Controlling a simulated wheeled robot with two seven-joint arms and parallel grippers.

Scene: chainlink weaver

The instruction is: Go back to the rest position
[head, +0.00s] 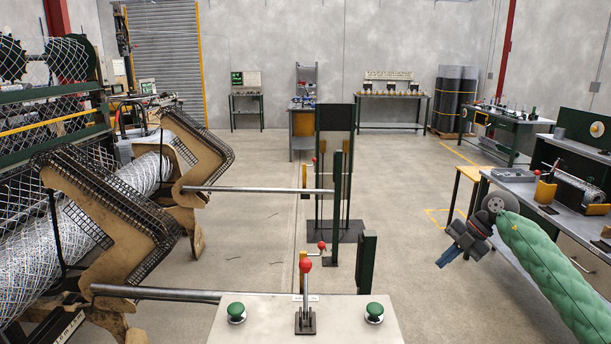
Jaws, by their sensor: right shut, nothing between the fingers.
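My right arm comes in from the right edge in a green padded sleeve. My right gripper (451,254) is dark blue-grey and hangs at the sleeve's end, shut and empty. It is clear of the control panel and in front of the right workbench, touching nothing that I can see. My left gripper is not in view.
A control panel (260,325) with two green buttons and a red-knobbed lever (306,290) stands at the front centre. The chainlink machine (110,225) fills the left, its metal bars reaching toward the middle. A cluttered workbench (545,205) is at right. The floor (400,200) between is open.

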